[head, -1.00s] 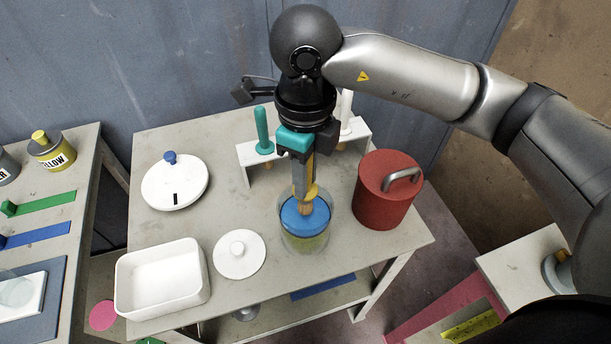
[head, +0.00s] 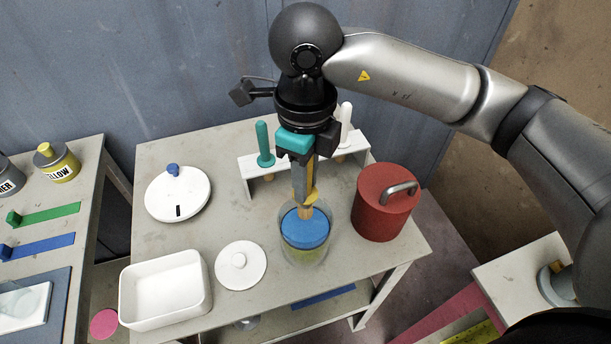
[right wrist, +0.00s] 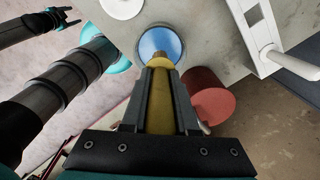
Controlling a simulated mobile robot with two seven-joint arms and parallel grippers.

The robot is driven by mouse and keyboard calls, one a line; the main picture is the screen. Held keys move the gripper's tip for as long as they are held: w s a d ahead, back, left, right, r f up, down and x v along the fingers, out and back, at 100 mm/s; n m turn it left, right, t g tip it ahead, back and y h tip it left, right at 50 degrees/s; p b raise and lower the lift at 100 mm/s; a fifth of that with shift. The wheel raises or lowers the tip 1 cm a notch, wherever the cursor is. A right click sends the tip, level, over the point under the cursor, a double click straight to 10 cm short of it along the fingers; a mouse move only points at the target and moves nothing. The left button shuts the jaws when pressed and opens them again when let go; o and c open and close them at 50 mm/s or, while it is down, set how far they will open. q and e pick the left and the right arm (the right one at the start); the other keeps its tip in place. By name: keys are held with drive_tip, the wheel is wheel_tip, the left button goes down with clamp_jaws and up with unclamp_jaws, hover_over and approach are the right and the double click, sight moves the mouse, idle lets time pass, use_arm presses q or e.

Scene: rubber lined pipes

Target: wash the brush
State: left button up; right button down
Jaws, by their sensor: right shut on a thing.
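My right gripper (head: 305,170) is shut on a yellow brush (head: 306,195), held upright with its bristles down. The brush also shows in the right wrist view (right wrist: 160,95). Its tip is over or in the mouth of a clear glass jar (head: 305,256), at the blue surface (head: 304,230) inside; how deep I cannot tell. The jar looks yellow-green lower down. The blue surface also shows in the right wrist view (right wrist: 160,42). A dark forked part at that view's upper left may be my left gripper; its jaws are unclear.
A red lidded pot (head: 380,205) stands close right of the jar. A white rack (head: 258,180) with teal and white handles is behind. A white lid (head: 240,265), a white tray (head: 165,288) and a round white lidded dish (head: 178,195) stand left. Yellow paint can (head: 58,165) is on the left table.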

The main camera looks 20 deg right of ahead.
use_arm(q)
drive_tip(key=shift+s, duration=0.35)
use_arm(e)
drive_tip(key=shift+r, duration=0.25)
drive_tip(key=shift+r+p, duration=1.6)
drive_tip(key=shift+r, duration=0.7)
use_arm(q)
wheel_tip(320, 180, up, 3)
drive_tip(key=shift+w+r, duration=0.1)
drive_tip(key=shift+w, duration=0.05)
drive_tip(key=shift+w, duration=0.35)
